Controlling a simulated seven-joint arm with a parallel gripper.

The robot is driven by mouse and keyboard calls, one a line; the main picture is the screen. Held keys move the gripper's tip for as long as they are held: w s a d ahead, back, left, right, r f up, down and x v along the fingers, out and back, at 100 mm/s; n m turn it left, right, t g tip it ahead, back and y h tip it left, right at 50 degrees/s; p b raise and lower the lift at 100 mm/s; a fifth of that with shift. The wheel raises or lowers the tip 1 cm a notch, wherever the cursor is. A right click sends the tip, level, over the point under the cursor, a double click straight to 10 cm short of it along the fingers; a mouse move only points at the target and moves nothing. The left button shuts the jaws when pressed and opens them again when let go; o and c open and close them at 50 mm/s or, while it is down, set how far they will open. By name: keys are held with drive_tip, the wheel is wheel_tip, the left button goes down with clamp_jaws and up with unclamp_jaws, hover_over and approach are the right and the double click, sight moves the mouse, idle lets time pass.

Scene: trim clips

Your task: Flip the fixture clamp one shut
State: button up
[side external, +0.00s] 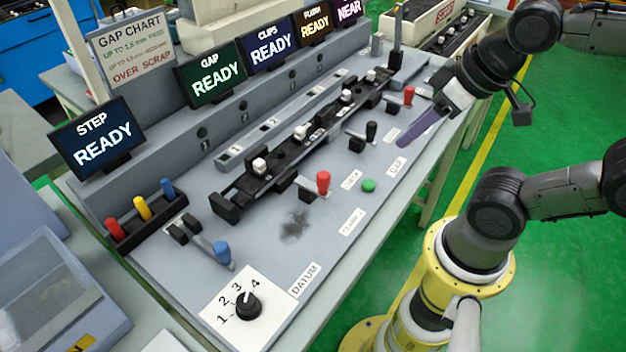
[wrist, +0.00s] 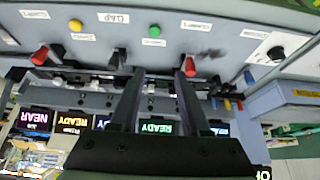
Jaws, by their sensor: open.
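The clamp one lever (side external: 323,182) has a red handle standing up from a black base at the front of the long black fixture (side external: 270,175) in the side view. The label I read as CLAMP 1 (side external: 351,222) lies in front of it. In the wrist view the same red handle (wrist: 188,67) appears by my right-hand fingertip. My gripper (side external: 405,140) is above the panel's right front part in the side view, apart from that lever. Its two long dark fingers are spread and empty in the wrist view (wrist: 160,72).
A black lever (side external: 371,130) and a second red lever (side external: 408,95) stand farther along. A green button (side external: 369,185) sits near the clamp one lever. A blue-handled lever (side external: 222,252) and a numbered dial (side external: 248,304) are at the near end. Lit screens (side external: 210,77) line the back.

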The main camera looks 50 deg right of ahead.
drive_tip(key=shift+n, duration=0.4)
drive_tip(key=c, duration=0.5)
drive_tip(key=shift+n, duration=0.5)
clamp_jaws()
drive_tip(key=a+n, duration=0.5)
drive_tip(key=n, duration=1)
drive_tip(key=w+a+n+g+h, duration=0.1)
drive_tip(key=a+n, duration=0.5)
drive_tip(key=n, duration=1)
drive_tip(key=shift+f, duration=0.45)
